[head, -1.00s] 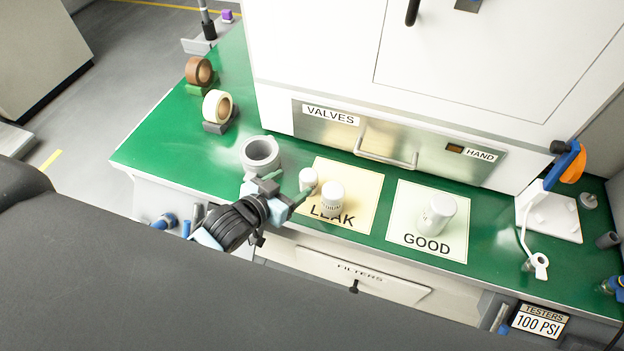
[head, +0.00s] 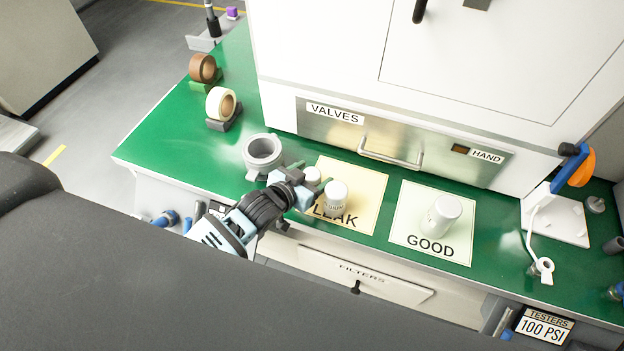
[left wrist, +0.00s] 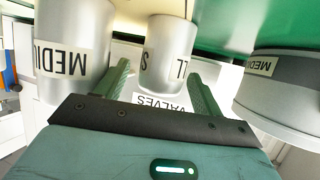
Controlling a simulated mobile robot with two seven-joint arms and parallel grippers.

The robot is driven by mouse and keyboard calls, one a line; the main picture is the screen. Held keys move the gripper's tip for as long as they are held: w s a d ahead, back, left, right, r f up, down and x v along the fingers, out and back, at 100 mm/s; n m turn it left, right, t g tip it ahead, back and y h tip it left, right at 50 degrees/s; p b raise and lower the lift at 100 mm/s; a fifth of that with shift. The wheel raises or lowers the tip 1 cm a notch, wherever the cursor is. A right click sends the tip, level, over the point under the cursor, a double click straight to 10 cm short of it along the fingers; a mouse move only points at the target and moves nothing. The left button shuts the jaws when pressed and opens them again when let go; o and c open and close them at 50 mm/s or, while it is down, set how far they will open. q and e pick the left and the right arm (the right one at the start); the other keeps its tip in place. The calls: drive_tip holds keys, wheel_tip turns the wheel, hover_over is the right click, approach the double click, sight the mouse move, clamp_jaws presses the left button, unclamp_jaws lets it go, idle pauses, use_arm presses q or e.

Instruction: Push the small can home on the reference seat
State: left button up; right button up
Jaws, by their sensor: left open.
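The small white can (head: 312,175) stands near the left edge of the pale LEAK sheet. In the left wrist view the small can (left wrist: 170,55), its label partly hidden, stands between the two green fingers of my left gripper (left wrist: 163,92). The fingers are open, one on each side; contact cannot be told. In the head view my left gripper (head: 308,188) is at the small can and hides its lower part. A thick grey ring (head: 263,151) stands just left of the gripper, with a label starting MED in the left wrist view. I cannot make out a reference seat under the can.
A second white can (head: 337,194), labelled MEDI in the wrist view, stands close right of the small can. A larger can (head: 441,214) stands on the GOOD sheet (head: 408,210). Tape rolls (head: 221,103) stand at the back left. The VALVES drawer (head: 400,143) is behind.

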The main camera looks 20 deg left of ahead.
sight(311, 173)
use_arm(q)
drive_tip(key=shift+c, duration=0.5)
use_arm(e)
drive_tip(key=shift+s, duration=0.2)
use_arm(q)
drive_tip(key=shift+c, duration=1.2)
drive_tip(key=c, duration=0.8)
use_arm(e)
drive_tip(key=shift+s+f, duration=0.1)
drive_tip(key=shift+s, duration=0.05)
